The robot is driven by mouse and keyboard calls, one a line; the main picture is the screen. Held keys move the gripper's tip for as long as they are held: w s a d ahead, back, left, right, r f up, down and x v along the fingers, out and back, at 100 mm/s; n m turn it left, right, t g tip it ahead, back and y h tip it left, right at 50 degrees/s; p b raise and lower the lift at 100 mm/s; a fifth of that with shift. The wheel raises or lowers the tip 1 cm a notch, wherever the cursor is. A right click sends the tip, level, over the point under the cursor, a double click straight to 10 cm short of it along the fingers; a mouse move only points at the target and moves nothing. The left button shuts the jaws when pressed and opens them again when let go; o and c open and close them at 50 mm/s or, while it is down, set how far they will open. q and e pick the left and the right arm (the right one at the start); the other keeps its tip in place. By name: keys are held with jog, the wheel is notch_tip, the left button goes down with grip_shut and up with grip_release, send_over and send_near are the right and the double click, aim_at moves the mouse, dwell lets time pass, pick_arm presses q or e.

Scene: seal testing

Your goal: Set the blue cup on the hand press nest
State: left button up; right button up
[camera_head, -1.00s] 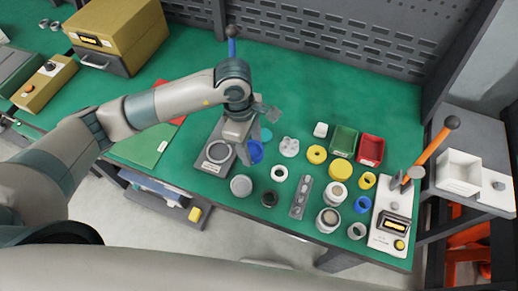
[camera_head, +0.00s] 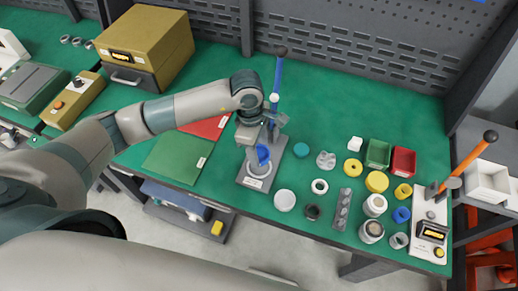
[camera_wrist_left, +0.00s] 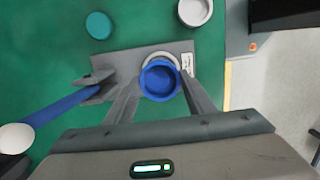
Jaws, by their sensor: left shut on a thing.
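The blue cup (camera_head: 263,154) is held between the fingers of my left gripper (camera_head: 262,146). In the wrist view the blue cup (camera_wrist_left: 160,80) sits between the two fingers, its open mouth facing the camera. The hand press has a grey base plate (camera_head: 256,183) with a label and a blue lever (camera_head: 277,80) at its back. The cup is over the round nest (camera_wrist_left: 156,57), whose pale rim shows past the cup's edge in the wrist view. I cannot tell whether the cup touches the nest. My right gripper is out of view.
An orange-lever device (camera_head: 431,219) stands at the bench's right. Green and red sheets (camera_head: 178,158) lie left of the press.

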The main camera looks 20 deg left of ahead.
pick_arm(q)
jog(key=shift+f, duration=0.1)
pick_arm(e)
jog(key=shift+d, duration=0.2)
pick_arm(q)
jog(key=shift+f+b, duration=0.45)
jog(key=shift+f, duration=0.55)
jog(key=shift+f+b, duration=0.35)
jog(key=shift+f, duration=0.65)
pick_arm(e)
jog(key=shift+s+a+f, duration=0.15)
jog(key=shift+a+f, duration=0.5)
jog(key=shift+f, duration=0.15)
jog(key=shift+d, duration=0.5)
pick_arm(q)
jog(key=shift+f+b, duration=0.3)
jog(key=shift+b, duration=0.1)
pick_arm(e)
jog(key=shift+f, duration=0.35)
pick_arm(q)
jog(key=shift+f+b, duration=0.25)
jog(key=shift+b, duration=0.05)
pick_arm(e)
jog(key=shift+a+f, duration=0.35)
pick_arm(q)
jog(key=shift+f, duration=0.1)
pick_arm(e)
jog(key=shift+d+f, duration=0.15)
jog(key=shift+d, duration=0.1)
